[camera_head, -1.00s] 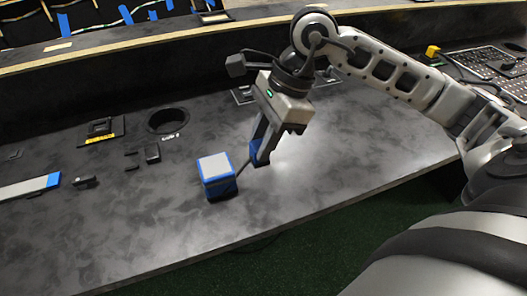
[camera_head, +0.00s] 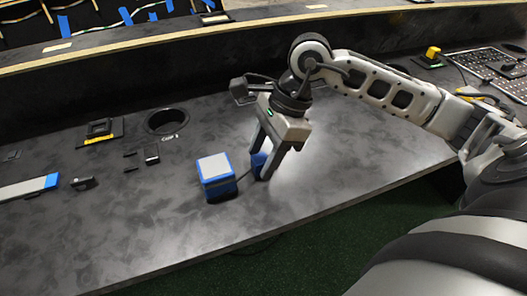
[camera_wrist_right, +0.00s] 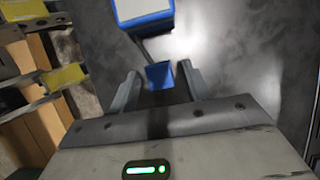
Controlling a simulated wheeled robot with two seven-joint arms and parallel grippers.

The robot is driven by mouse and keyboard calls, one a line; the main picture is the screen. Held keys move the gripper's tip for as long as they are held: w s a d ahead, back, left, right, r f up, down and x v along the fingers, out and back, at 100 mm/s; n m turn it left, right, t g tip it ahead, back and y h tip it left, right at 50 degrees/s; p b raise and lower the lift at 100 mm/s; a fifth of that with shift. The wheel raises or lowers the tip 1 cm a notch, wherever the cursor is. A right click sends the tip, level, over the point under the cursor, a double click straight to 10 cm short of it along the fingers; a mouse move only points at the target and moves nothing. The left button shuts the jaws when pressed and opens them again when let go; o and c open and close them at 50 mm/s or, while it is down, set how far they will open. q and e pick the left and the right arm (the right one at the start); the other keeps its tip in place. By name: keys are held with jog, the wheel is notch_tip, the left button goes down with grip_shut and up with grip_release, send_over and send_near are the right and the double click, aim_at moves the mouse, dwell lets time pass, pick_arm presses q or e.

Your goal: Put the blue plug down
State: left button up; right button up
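The blue plug (camera_head: 258,161) is just right of a blue box with a pale top (camera_head: 216,174) on the dark desk, and a dark cord runs between them. My right gripper (camera_head: 264,165) is over the plug with its fingers spread. In the right wrist view the plug (camera_wrist_right: 160,75) sits between the fingertips of my right gripper (camera_wrist_right: 159,80), with a gap on each side. The gripper's fingers partly hide the plug in the head view. My left gripper is not in view.
A round hole (camera_head: 167,121) and a panel with a yellow label (camera_head: 100,132) are at the back left of the desk. A perforated panel (camera_head: 500,75) is at the far right. The desk's front middle is clear; its front edge drops to a green floor.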

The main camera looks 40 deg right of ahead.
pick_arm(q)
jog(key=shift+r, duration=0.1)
pick_arm(e)
jog(key=shift+r+p, duration=0.3)
pick_arm(q)
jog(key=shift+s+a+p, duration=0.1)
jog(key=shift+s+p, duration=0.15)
jog(key=shift+p, duration=0.2)
pick_arm(e)
jog(key=v, duration=1.1)
jog(key=shift+d+r, duration=0.2)
jog(key=shift+r, duration=0.15)
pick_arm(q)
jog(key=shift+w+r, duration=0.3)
pick_arm(e)
jog(key=shift+s, duration=0.1)
